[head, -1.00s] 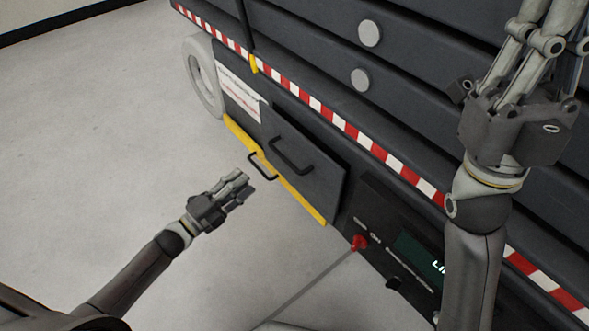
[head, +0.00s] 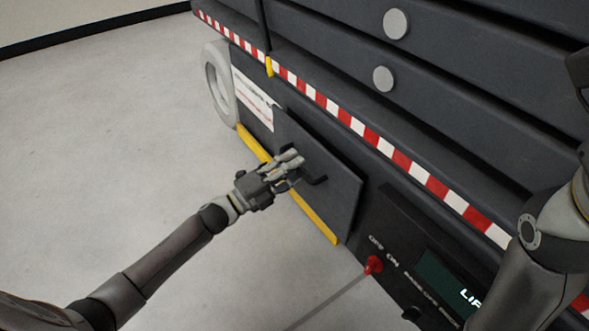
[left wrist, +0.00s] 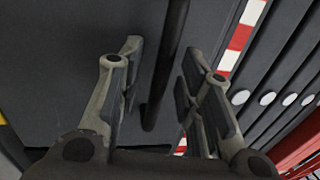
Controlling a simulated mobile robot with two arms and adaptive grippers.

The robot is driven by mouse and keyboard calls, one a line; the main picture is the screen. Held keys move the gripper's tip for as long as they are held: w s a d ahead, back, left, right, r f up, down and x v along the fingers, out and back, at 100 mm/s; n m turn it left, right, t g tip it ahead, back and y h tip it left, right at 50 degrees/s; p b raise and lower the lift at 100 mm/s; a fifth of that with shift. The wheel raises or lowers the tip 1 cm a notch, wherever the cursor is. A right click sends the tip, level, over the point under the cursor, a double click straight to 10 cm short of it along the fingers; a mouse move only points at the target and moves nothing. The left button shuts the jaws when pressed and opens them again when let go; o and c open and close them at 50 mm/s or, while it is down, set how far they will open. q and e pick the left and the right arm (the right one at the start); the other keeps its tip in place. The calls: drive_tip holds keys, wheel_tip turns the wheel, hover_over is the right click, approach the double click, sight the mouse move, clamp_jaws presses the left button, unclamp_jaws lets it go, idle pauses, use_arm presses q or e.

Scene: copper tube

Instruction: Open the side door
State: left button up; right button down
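The side door (head: 338,192) is a dark grey panel low on the side of the lift. It looks closed in the head view. Its black bar handle (head: 317,180) is partly hidden behind my left gripper (head: 296,163). In the left wrist view, the handle (left wrist: 168,70) runs between the two spread fingers of my left gripper (left wrist: 160,62). There is a visible gap on both sides, so the gripper is open and not clamped on it. My right arm is at the right edge of the head view, with its fingers out of frame.
A yellow rail (head: 315,218) runs beneath the door. A control panel with a red switch (head: 374,264) and a lit display (head: 445,280) is right of the door. A wheel (head: 220,85) stands at the left. The floor (head: 110,130) at left is clear.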

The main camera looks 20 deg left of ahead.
use_arm(q)
drive_tip(key=shift+w+d+r, duration=0.1)
drive_tip(key=shift+w+d, duration=0.15)
drive_tip(key=shift+w, duration=0.05)
drive_tip(key=shift+c, duration=0.4)
clamp_jaws()
drive_tip(key=shift+s, duration=0.1)
